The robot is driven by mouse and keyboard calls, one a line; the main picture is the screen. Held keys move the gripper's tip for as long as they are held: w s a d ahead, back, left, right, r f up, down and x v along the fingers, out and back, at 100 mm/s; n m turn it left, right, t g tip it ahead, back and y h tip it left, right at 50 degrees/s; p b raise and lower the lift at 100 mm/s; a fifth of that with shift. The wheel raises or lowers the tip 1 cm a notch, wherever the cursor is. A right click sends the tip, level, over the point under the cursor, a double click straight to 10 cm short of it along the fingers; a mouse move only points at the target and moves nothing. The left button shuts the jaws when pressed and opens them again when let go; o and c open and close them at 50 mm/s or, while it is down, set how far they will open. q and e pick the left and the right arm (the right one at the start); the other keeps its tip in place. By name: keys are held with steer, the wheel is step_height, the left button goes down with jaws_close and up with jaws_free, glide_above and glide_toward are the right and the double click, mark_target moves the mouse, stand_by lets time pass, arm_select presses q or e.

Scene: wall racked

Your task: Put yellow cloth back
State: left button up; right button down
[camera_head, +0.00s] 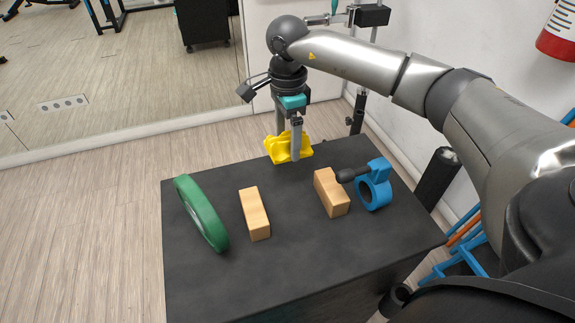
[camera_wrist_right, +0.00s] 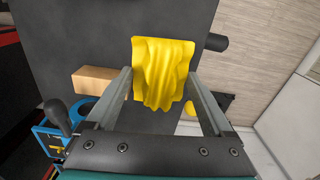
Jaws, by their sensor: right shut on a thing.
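The yellow cloth (camera_head: 285,148) is crumpled and shows at the far edge of the black table top (camera_head: 290,240). My right gripper (camera_head: 290,150) comes down from above and is shut on the cloth. In the right wrist view the cloth (camera_wrist_right: 163,70) hangs in folds between the two fingers (camera_wrist_right: 160,76), and a small yellow part shows by the right finger. I cannot tell whether the cloth touches the table. My left gripper is not in view.
A green disc (camera_head: 200,214) and a wooden block (camera_head: 254,213) are at the left of the table. Another wooden block (camera_head: 331,192) and a blue ring-shaped clamp (camera_head: 374,185) with a black knob are at the right. The table's middle and front are clear. A mirror wall (camera_head: 120,80) is behind.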

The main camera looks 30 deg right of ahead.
mark_target(288, 175)
step_height(288, 175, down, 8)
steer(key=shift+b, duration=0.35)
jaws_free()
steer(key=shift+f, duration=0.1)
step_height(288, 175, up, 15)
steer(key=shift+s+r+p, duration=0.1)
steer(key=shift+s+p, duration=0.05)
steer(key=shift+p, duration=0.7)
